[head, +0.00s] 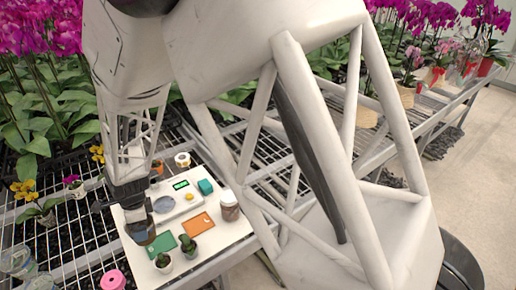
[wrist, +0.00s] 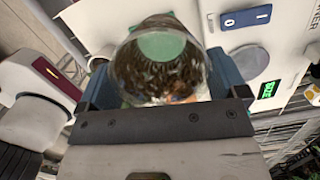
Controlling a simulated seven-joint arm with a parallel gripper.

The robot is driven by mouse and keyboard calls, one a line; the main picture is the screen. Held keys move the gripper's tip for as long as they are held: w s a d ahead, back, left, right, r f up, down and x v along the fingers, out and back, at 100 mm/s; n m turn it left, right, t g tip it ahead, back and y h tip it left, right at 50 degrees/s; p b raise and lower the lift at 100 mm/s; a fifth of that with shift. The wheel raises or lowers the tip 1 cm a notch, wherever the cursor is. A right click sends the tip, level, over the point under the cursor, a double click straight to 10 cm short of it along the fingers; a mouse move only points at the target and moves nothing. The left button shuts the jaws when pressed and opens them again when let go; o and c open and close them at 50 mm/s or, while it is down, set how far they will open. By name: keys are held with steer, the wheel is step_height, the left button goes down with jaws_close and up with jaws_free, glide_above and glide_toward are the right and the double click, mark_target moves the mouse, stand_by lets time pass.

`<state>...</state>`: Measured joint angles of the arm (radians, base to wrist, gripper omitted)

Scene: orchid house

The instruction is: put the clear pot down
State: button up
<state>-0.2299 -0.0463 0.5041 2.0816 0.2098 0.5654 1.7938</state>
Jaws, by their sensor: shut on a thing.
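My gripper (head: 135,208) is shut on the clear pot (head: 141,235), above the left part of a white board. In the wrist view the clear pot (wrist: 150,75) sits between the two blue-grey fingers, filled with dark brown bark. A pale green round patch shows at its end. A green card (head: 162,245) lies on the board just right of the pot in the head view. The gap between the pot's underside and the board is hard to judge.
A pink roll (head: 113,280) stands at the lower left.

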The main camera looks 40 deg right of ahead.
steer(key=w+d+m, duration=0.2)
steer(key=w+d, duration=0.2)
steer(key=d, duration=0.4)
steer(key=w+d+m, duration=0.2)
steer(key=w+d, duration=0.2)
steer(key=d, duration=0.5)
steer(key=w+d+m, duration=0.2)
steer(key=w+d, duration=0.2)
steer(key=d, duration=0.4)
steer(key=shift+w+d+r+t, duration=0.1)
steer(key=shift+d+t, duration=0.25)
steer(key=shift+t, duration=0.05)
steer(key=s+d+m+h, duration=0.1)
steer(key=d+m, duration=0.5)
steer(key=d, duration=2.4)
steer(key=shift+d+m, duration=0.4)
steer(key=shift+w, duration=0.1)
steer(key=w+d+f, duration=0.1)
steer(key=w+d, duration=0.7)
steer(key=w, duration=0.5)
steer(key=shift+w+f, duration=0.3)
steer(key=shift+f, duration=0.05)
steer(key=shift+f, duration=1.75)
